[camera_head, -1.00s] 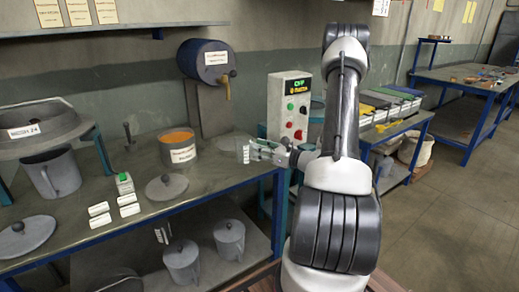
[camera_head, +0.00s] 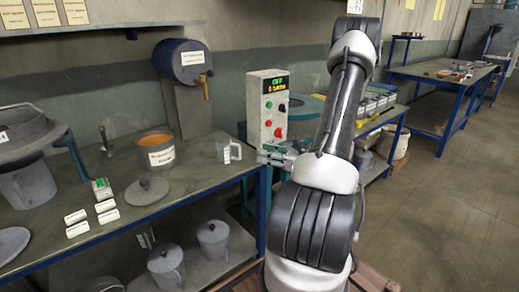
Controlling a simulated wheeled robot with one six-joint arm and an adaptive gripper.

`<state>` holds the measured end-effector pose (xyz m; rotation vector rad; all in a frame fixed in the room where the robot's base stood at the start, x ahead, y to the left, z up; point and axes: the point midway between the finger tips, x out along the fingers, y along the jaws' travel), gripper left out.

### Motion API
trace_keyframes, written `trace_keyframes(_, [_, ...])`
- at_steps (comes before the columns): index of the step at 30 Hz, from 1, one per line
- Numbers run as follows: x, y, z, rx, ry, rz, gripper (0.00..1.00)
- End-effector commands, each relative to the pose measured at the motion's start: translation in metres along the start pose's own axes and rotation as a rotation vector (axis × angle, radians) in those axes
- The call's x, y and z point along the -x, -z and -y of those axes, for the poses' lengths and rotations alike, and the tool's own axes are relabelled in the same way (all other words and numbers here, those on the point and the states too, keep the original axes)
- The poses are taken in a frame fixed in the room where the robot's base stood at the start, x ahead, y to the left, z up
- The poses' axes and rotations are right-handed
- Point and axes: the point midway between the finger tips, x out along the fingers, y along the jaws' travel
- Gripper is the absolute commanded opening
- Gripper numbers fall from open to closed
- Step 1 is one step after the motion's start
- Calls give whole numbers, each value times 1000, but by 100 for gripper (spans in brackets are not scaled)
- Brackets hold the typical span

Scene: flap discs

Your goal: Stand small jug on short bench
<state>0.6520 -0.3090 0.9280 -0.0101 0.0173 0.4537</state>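A small clear jug (camera_head: 229,151) with a pale handle stands upright on the right end of the near left bench (camera_head: 190,188), close to its corner. My gripper (camera_head: 262,154) is just right of the jug at the bench's end, with a narrow gap between them in the picture. The gripper is small and partly hidden by my arm, so its finger opening is unclear. No held object shows in it. Another bench (camera_head: 383,124) with bins stands behind my arm, partly hidden.
A control box (camera_head: 267,110) stands behind my gripper. Grey lidded jugs (camera_head: 213,240) stand on the lower shelf. Floor at right is clear.

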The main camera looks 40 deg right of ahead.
Motion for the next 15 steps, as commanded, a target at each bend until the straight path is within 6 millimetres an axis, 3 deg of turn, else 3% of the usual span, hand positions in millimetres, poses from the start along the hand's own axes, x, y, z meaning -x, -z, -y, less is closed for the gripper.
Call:
trace_keyframes(4, [-18,-32,-46,120,-196,-58,31])
trace_keyframes(8, [-27,-68,-123,342,-508,-158,31])
trace_keyframes(12, [-8,-94,-197,644,-847,-266,31])
trace_keyframes(15, [18,-107,-231,889,-1061,-335,31])
